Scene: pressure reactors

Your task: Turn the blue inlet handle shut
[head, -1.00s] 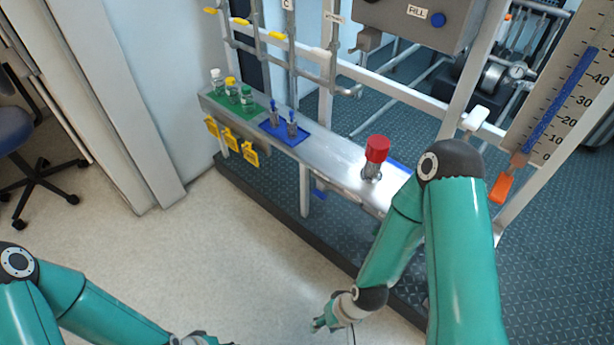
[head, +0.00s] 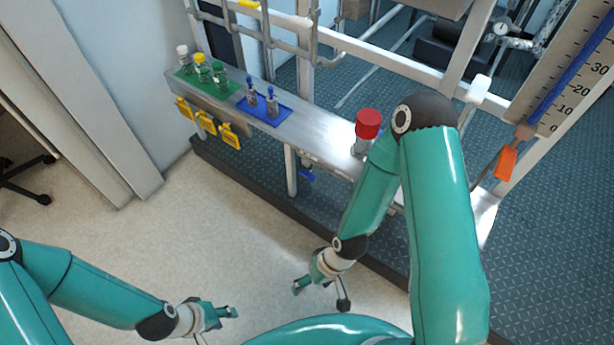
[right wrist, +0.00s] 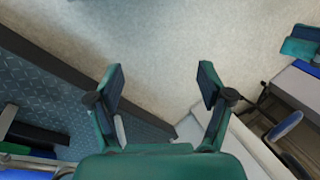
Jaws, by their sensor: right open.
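A small blue piece (head: 308,174) sits under the front of the metal shelf beside a post in the head view. It may be the blue inlet handle, but it is too small to be sure. My right gripper (head: 320,292) is open and empty, low in front of the shelf, well apart from the blue piece. Its two spread fingers (right wrist: 160,78) show in the right wrist view with pale floor beyond. My left gripper (head: 222,318) is near the bottom of the head view, over the floor; its finger opening is unclear.
The metal shelf (head: 322,124) holds a green mat (head: 226,92) with several bottles, a blue tray (head: 262,117) with two small vials and a red-capped item (head: 368,126). Yellow tags (head: 206,123) hang at its front. An orange handle (head: 506,163) is at right.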

